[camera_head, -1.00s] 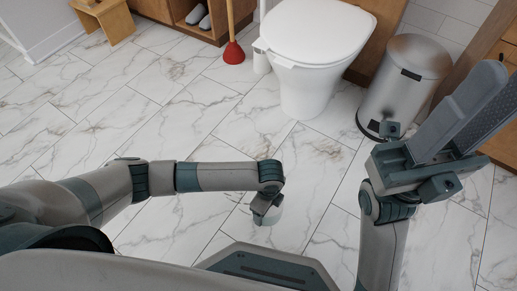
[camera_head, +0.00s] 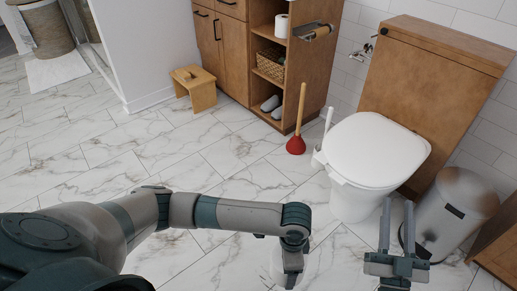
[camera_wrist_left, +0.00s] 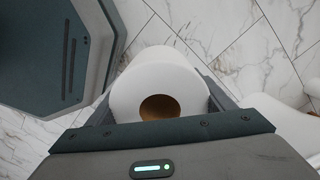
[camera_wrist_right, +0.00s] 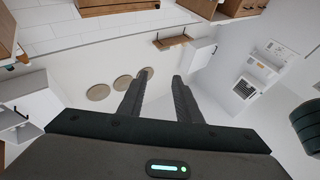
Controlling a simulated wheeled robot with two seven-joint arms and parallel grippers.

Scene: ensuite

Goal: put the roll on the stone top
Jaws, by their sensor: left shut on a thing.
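The roll (camera_wrist_left: 160,85) is white with a brown core and sits between the jaws of my left gripper, seen in the left wrist view. In the head view my left gripper (camera_head: 290,283) points down over the tiled floor, with only a little of the roll showing beside it. My right gripper (camera_head: 397,210) is raised in front of the toilet and bin. Its two fingers stand apart with nothing between them, as the right wrist view also shows (camera_wrist_right: 155,90). I cannot make out a stone top in any view.
The toilet (camera_head: 375,150), steel bin (camera_head: 455,210) and red plunger (camera_head: 296,145) stand ahead. Behind is a wooden cabinet (camera_head: 232,50) with another white roll (camera_head: 281,25) on its shelf. A wooden stool (camera_head: 194,88) stands left of it. The marble-tiled floor at left is clear.

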